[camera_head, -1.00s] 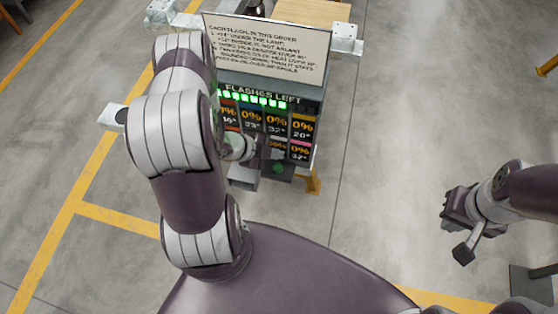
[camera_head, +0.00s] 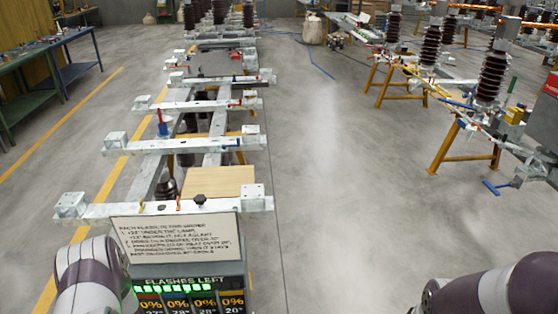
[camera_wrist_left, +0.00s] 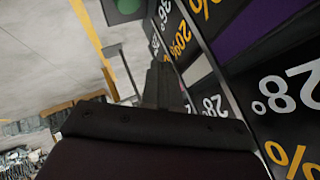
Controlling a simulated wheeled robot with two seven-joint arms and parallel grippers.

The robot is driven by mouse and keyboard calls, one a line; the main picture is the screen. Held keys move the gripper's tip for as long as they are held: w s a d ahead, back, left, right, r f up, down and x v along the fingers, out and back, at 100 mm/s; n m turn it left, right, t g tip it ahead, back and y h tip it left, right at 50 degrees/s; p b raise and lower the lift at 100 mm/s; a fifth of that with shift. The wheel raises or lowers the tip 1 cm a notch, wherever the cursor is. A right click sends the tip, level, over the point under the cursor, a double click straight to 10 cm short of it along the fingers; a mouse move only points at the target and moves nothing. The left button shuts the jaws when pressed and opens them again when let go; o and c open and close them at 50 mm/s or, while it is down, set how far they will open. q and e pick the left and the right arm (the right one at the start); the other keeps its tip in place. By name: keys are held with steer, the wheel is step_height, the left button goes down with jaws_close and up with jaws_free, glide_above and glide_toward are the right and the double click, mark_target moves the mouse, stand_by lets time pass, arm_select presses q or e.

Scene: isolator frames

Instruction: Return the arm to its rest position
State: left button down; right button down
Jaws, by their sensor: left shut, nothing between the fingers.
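My left arm (camera_head: 95,280) shows at the lower left of the head view, in front of the left part of the display panel (camera_head: 190,283). Its gripper is out of that view. In the left wrist view my left gripper (camera_wrist_left: 160,82) is shut and empty, its dark fingers close beside the panel face (camera_wrist_left: 275,85) with percent and degree figures. I cannot tell whether they touch it. My right arm (camera_head: 490,290) enters at the lower right of the head view; its gripper is out of view.
A white instruction board (camera_head: 180,238) stands above the panel. Behind it runs a steel frame (camera_head: 190,146) with crossbars. A green bench (camera_head: 55,75) stands at far left, insulators (camera_head: 492,72) on yellow stands at right. Floor (camera_head: 340,200) between is clear.

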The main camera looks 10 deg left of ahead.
arm_select(q)
steer(key=s+a+f+n+g+y, duration=0.2)
steer(key=s+a+f+n+y, duration=0.1)
steer(key=n, duration=0.2)
steer(key=s+a+r+n+g+y, duration=0.3)
steer(key=s+a+r+n+g, duration=0.1)
steer(key=r+n, duration=0.35)
steer(key=s+d+r+n+b, duration=0.1)
steer(key=d+r+n, duration=0.3)
steer(key=d+r, duration=0.9)
steer(key=shift+s+r, duration=0.15)
steer(key=shift+r, duration=0.7)
steer(key=shift+a, duration=0.1)
